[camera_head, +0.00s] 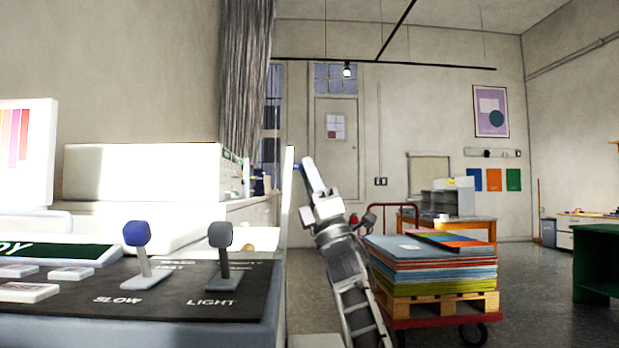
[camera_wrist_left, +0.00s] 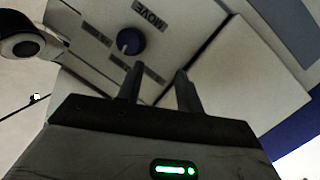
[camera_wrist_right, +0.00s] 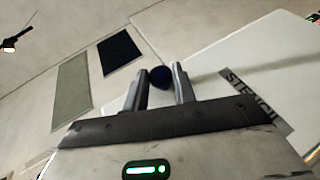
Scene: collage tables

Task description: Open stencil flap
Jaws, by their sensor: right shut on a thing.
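The stencil flap shows in the right wrist view as a white panel (camera_wrist_right: 255,75) with a STENCIL label (camera_wrist_right: 252,98). A round dark blue knob (camera_wrist_right: 160,77) sits between the fingers of my right gripper (camera_wrist_right: 158,85), which is shut on it. In the head view, a thin upright white panel (camera_head: 288,200), seen edge-on, stands beside the tips of my right gripper (camera_head: 305,165). I cannot see how far the flap is swung. My left gripper (camera_wrist_left: 157,85) shows only in its wrist view, fingers apart and empty, below a blue knob (camera_wrist_left: 130,41) by a MOVE label.
A dark control panel (camera_head: 190,290) fills the lower left, with a blue SLOW lever (camera_head: 137,234) and a grey LIGHT lever (camera_head: 220,236). A cart with stacked coloured sheets (camera_head: 425,265) stands beyond my right arm. Open floor lies to the right.

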